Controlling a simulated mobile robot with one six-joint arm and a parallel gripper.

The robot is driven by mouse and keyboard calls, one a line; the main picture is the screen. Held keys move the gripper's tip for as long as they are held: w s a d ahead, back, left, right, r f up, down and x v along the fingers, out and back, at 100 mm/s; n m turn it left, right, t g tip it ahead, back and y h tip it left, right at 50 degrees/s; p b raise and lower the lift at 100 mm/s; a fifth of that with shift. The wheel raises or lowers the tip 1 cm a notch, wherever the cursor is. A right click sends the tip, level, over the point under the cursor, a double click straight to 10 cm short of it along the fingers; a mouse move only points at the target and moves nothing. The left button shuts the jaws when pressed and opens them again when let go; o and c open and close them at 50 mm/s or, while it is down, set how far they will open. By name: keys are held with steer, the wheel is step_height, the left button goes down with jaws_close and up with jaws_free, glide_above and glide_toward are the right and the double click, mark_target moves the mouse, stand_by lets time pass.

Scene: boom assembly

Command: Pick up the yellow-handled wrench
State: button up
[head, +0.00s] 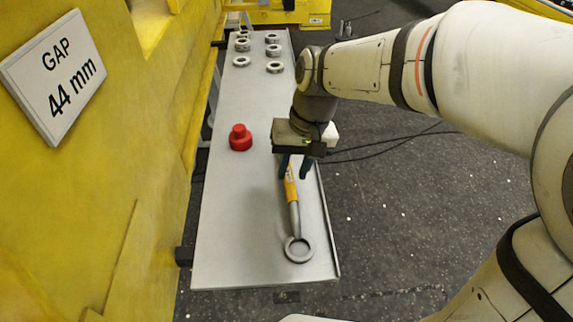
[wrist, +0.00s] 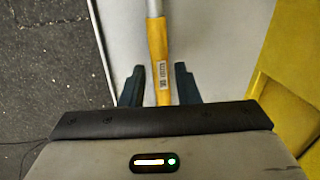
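The yellow-handled wrench (head: 291,192) lies along the grey metal shelf, its grey ring end (head: 298,249) toward the front and its yellow handle toward the back. My gripper (head: 295,172) is above the handle, pointing down. In the wrist view the yellow handle (wrist: 158,62) runs between the two dark fingers of my gripper (wrist: 160,82), with a gap on each side. The fingers are open and do not appear to touch the handle. The handle's far end is hidden by my gripper body.
A red knobbed part (head: 240,138) stands on the shelf (head: 235,220), left of my gripper. Several metal rings (head: 274,67) lie at the back of the shelf. A yellow wall with a "GAP 44 mm" sign (head: 55,75) borders the left. Dark floor lies right of the shelf.

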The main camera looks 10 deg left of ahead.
mark_target(290, 180)
steer(key=f, duration=0.2)
steer(key=a+f, duration=0.1)
steer(key=f, duration=0.1)
steer(key=shift+s+f, duration=0.15)
steer(key=shift+f, duration=0.15)
jaws_close()
